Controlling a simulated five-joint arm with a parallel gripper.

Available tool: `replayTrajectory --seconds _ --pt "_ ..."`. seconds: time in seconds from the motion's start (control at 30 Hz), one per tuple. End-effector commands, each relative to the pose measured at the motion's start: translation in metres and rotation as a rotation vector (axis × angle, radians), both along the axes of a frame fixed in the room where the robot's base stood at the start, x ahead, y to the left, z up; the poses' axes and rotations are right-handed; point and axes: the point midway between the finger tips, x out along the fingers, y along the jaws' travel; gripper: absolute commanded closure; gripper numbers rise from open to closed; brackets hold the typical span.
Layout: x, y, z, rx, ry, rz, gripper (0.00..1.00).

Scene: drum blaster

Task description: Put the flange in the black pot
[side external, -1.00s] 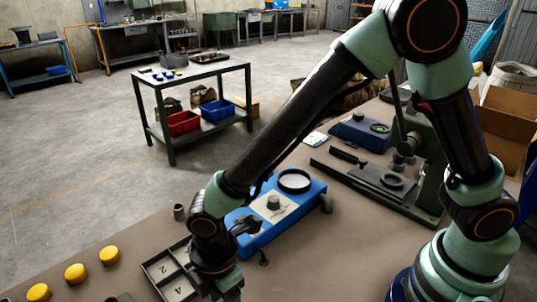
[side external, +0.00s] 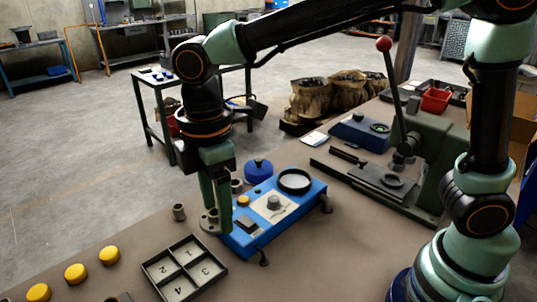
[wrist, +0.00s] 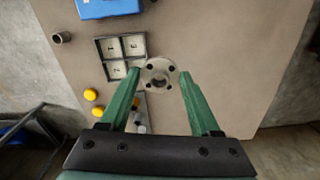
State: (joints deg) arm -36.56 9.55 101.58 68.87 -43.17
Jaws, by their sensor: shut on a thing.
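My gripper (side external: 217,215) points down, shut on a grey round flange (side external: 210,222) and holding it raised beside the left end of the blue device. In the wrist view, the flange (wrist: 152,74), with its centre hole and small bolt holes, sits between the green fingertips (wrist: 159,73) of my gripper. A black round-rimmed dish with a pale inside (side external: 295,190) sits on the blue device; it is the nearest match I see for the black pot. I cannot be sure that it is the pot.
A numbered four-compartment tray (side external: 226,268) lies just below the flange. The blue device (side external: 246,240) stands behind it. Yellow caps (side external: 75,273) and a small grey cylinder (side external: 179,212) are at left. A green lever press (side external: 440,165) stands at right.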

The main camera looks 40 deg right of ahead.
Motion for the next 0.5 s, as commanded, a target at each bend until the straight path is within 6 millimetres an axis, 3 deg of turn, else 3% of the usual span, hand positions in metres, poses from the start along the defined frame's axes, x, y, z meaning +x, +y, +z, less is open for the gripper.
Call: replayTrajectory --seconds 0.03,0.2,0.5 --pt "0.016 -0.018 0.004 0.001 -0.001 -0.072 1.0" --pt "0.06 -0.083 0.014 0.002 -0.002 -0.303 1.0" --pt "0.102 -0.214 0.033 0.001 -0.001 -0.702 1.0"
